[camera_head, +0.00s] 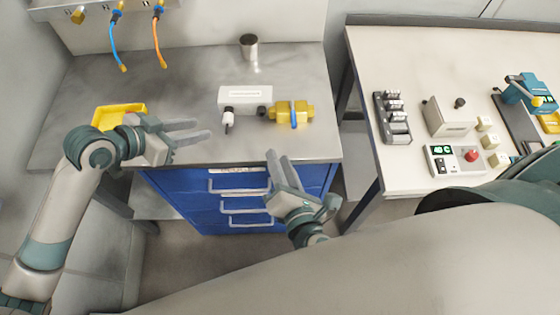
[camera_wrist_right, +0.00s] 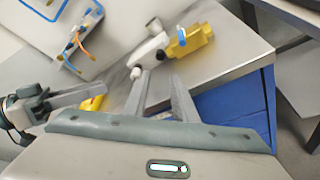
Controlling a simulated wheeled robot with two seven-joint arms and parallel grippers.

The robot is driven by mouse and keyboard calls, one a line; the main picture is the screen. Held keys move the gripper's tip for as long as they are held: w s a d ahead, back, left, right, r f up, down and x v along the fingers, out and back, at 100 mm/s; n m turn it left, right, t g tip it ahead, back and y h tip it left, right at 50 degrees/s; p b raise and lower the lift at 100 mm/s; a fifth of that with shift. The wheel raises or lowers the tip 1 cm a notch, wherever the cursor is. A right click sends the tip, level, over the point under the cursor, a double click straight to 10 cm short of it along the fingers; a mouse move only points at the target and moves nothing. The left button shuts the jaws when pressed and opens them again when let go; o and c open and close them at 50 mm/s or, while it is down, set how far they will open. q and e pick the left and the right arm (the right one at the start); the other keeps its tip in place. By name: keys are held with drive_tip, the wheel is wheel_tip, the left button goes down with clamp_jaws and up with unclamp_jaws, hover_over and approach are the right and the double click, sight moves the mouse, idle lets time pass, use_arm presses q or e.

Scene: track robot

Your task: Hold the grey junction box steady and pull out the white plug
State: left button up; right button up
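The pale grey junction box (camera_head: 245,95) sits on the grey bench top; it also shows in the right wrist view (camera_wrist_right: 152,47). The white plug (camera_head: 228,119) sticks out from the left part of its front face. A dark round fitting (camera_head: 262,111) is on the right part of that face. My left gripper (camera_head: 203,128) is open and empty, left of the plug with its fingers pointing right. My right gripper (camera_head: 278,155) is open and empty in front of the bench's front edge; its spread fingers also show in the right wrist view (camera_wrist_right: 159,74).
A yellow block with a blue strip (camera_head: 291,111) stands right of the box. A metal cup (camera_head: 249,46) is behind. A yellow tray (camera_head: 118,114) lies at left, partly behind my left gripper. Blue drawers (camera_head: 237,203) are below. A second table (camera_head: 412,90) holds devices.

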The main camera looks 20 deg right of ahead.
sight(263, 127)
drive_tip(key=shift+w, duration=0.15)
drive_tip(key=x, duration=1.7)
drive_tip(key=shift+f, duration=0.1)
